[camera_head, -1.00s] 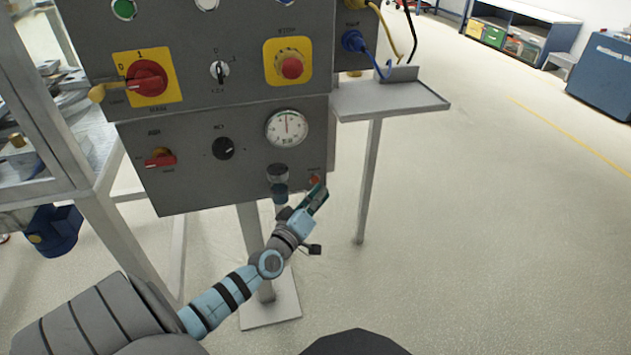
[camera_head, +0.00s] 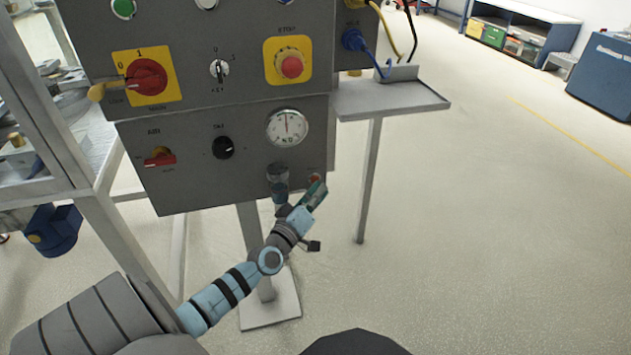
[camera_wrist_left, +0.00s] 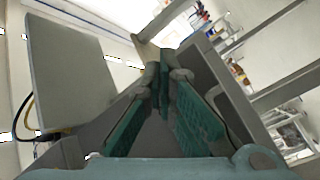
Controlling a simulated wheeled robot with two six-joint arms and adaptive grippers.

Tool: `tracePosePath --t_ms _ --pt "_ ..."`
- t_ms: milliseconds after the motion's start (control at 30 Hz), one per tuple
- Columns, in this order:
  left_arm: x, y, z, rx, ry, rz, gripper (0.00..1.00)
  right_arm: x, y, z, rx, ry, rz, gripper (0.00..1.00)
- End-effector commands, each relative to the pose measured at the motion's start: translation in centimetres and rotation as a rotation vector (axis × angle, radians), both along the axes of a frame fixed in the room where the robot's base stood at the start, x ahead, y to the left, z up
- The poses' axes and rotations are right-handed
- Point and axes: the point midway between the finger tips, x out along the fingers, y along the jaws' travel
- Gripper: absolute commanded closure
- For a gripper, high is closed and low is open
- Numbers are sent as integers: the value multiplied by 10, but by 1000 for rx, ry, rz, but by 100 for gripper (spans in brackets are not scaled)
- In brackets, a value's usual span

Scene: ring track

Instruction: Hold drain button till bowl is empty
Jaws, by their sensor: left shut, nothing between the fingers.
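The drain button (camera_head: 315,177) is a small orange-red spot at the lower right corner of the grey panel in the head view. My left gripper (camera_head: 318,186) is shut and empty, its tips right at the button's lower edge. I cannot tell whether they touch it. The bowl (camera_head: 278,172) is a small clear cup under the gauge, just left of the button. Its lower part is dark, and I cannot make out its liquid level. In the left wrist view, the teal finger pads of the left gripper (camera_wrist_left: 159,78) meet ahead at the panel. My right gripper is out of view.
The gauge (camera_head: 287,128) sits above the bowl. A red stop button (camera_head: 291,66) and a red rotary switch (camera_head: 146,77) are higher on the panel. A small grey shelf (camera_head: 392,98) on a post stands to the right. The floor (camera_head: 480,240) beyond is clear.

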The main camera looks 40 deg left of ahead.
Motion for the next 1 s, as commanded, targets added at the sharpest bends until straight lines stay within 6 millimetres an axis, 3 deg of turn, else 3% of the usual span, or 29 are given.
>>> tracePosePath --t_ms 1000 --pt "5 7 0 0 1 1 100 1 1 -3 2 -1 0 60"
